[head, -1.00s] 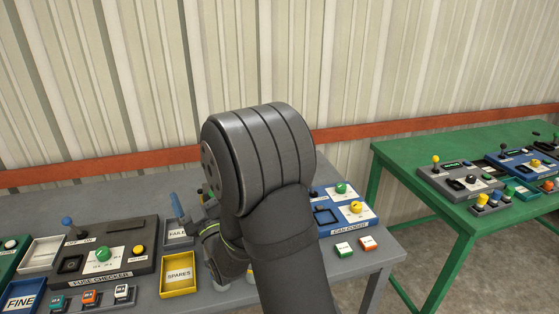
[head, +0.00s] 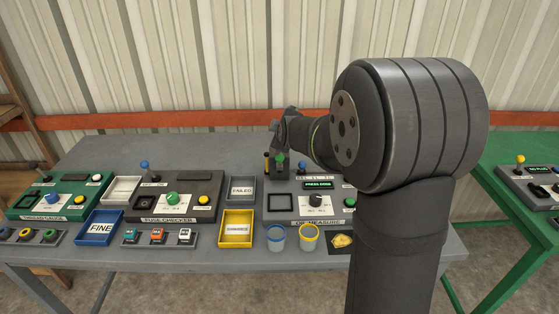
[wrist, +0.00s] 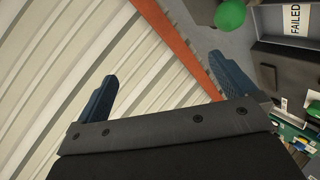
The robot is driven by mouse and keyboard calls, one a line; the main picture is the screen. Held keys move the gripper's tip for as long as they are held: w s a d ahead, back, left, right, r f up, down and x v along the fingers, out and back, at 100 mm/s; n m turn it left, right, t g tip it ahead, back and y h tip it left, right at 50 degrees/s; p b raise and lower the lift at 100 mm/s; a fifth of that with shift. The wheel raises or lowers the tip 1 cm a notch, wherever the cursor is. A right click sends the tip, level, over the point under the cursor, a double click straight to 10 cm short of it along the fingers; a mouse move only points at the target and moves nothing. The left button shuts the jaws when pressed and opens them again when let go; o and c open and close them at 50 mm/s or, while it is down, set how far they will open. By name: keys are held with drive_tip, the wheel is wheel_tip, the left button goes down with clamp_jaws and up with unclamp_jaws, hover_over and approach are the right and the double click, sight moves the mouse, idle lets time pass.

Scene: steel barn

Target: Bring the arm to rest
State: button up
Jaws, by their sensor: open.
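My gripper (wrist: 162,67) is open and empty in the wrist view, its two blue fingers wide apart with nothing between them. Behind the fingers are the ribbed wall and the red rail. In the head view my arm rises at the right of centre and its far part reaches left, above the back of the grey table (head: 95,152). The fingers cannot be made out clearly there. My arm hides part of the table's right side.
The fuse checker (head: 150,203), FAILED tray (head: 242,200), yellow tray (head: 236,213), blue FINE tray (head: 100,240) and two cups (head: 276,246) crowd the table. A green table (head: 520,150) stands right. The ribbed wall (head: 200,60) and red rail (head: 200,119) are behind.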

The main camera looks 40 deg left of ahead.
drive_tip(key=s+d+r+n+g+h, duration=0.4)
drive_tip(key=d+r+g+h, duration=0.1)
drive_tip(key=d+r, duration=0.25)
drive_tip(key=x, duration=1)
drive_tip(key=shift+d, duration=0.3)
drive_tip(key=shift+f, duration=0.1)
drive_tip(key=v, duration=1)
drive_tip(key=shift+a, duration=0.1)
